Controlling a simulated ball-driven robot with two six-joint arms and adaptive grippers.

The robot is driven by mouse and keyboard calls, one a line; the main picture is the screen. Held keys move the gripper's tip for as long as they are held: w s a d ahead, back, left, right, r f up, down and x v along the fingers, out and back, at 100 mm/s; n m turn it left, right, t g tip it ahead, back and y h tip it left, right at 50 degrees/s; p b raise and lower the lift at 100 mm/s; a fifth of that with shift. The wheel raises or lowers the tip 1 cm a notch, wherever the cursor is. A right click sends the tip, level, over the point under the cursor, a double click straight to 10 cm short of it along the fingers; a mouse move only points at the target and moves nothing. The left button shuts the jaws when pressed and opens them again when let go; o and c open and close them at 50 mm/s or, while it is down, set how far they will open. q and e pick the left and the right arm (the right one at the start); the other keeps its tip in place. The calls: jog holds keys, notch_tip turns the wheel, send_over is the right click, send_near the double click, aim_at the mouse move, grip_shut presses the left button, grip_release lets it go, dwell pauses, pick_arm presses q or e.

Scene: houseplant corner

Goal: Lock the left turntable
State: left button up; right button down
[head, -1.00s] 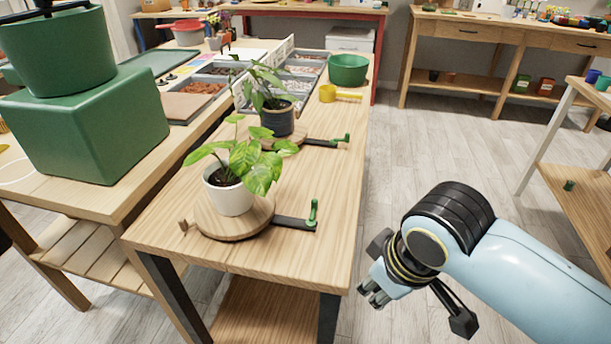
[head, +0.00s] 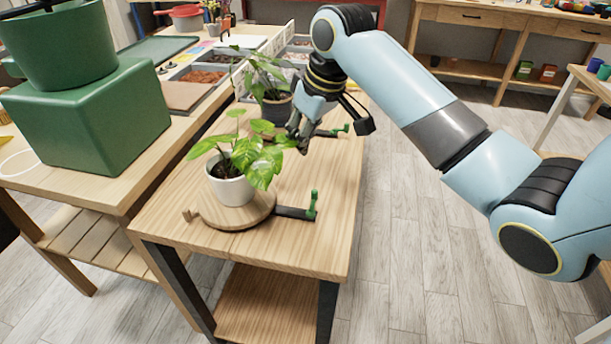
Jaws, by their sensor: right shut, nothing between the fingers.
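Two round wooden turntables stand on the wooden bench. The near turntable (head: 247,217), further left in the picture, bears a white pot (head: 230,188) with a leafy plant. A dark bar runs right from it to an upright green lever (head: 312,205). The far turntable, mostly hidden by leaves and my gripper, bears a dark pot (head: 277,108) with a plant. Its dark bar ends in a green lever (head: 341,129). My right gripper (head: 301,142) is shut and empty, pointing down above the bench beside the near plant's leaves; I cannot tell whether it touches them. My left gripper is out of view.
A big green block with a green pot (head: 62,50) stands on the left table (head: 85,195). The bench's front right surface (head: 310,250) is clear. Trays lie behind on the left. Clear floor (head: 400,260) lies right of the bench.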

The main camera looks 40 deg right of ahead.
aim_at(313, 202)
jog(key=shift+f, duration=0.15)
jog(key=b+x, duration=0.1)
jog(key=x, duration=0.9)
jog(key=shift+b, duration=0.35)
jog(key=s, duration=0.1)
jog(key=s+d+p, duration=0.1)
jog(key=s, duration=0.1)
jog(key=shift+s, duration=0.4)
jog(key=shift+p, duration=0.3)
jog(key=shift+s+d+m+p, duration=0.2)
jog(key=shift+m+p, duration=0.2)
jog(key=shift+p, duration=0.15)
